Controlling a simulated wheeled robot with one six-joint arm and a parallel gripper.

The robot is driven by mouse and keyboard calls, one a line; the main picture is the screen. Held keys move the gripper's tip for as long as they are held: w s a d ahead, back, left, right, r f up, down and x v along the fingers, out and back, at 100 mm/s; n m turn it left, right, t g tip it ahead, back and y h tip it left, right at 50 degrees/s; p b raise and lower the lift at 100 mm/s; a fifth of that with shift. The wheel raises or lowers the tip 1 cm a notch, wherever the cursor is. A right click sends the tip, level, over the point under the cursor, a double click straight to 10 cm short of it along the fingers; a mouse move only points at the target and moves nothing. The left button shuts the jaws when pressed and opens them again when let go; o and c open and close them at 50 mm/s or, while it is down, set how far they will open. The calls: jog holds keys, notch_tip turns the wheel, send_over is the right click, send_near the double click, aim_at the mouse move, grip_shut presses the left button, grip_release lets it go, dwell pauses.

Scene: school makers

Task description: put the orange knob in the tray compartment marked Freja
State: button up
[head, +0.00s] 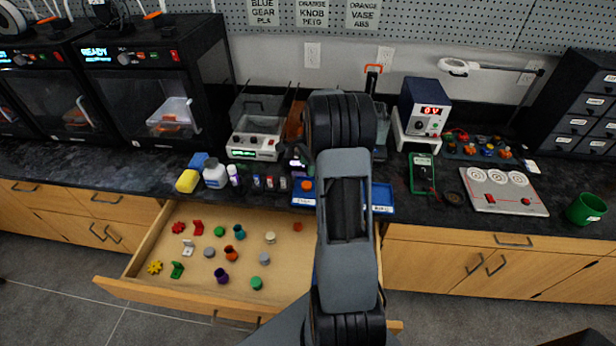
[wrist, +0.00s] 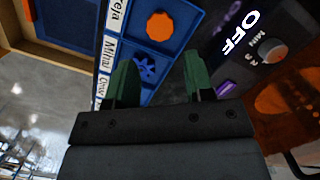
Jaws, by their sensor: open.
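The orange knob (wrist: 160,26) lies in a compartment of the blue tray (wrist: 190,12), beside the label ending in "eja" (wrist: 119,14), whose start is cut off. A small orange thing (head: 307,185) shows in the tray (head: 381,207) in the head view, left of my arm. A blue gear (wrist: 147,68) lies in the neighbouring compartment, by a label that looks like "Minai" (wrist: 109,60). My gripper (wrist: 160,62) is open and empty, with its green fingers apart over the tray near the gear. The arm hides it in the head view.
An open drawer (head: 140,287) below the counter holds several small coloured parts. A device with an "OFF" display (wrist: 240,22) stands close beside the tray. A power supply (head: 425,105) and a green multimeter (head: 422,174) are to the right.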

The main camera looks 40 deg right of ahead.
jog(key=s+a+r+n+t+h, duration=0.1)
jog(key=s+a+r+n, duration=0.2)
jog(key=a+r+n, duration=0.55)
jog(key=s+a+r+n+t, duration=0.1)
jog(key=s+a+r+n, duration=0.1)
jog(key=s+a+n, duration=0.3)
jog(key=s+a+r+n+t, duration=0.1)
jog(key=s+a+r+n, duration=0.1)
jog(key=s+a+n, duration=0.4)
jog(key=s+a, duration=0.3)
jog(key=a, duration=0.1)
jog(key=shift+s+a+r+t, duration=0.3)
jog(key=shift+s+a+r, duration=0.05)
jog(key=shift+a+r, duration=0.05)
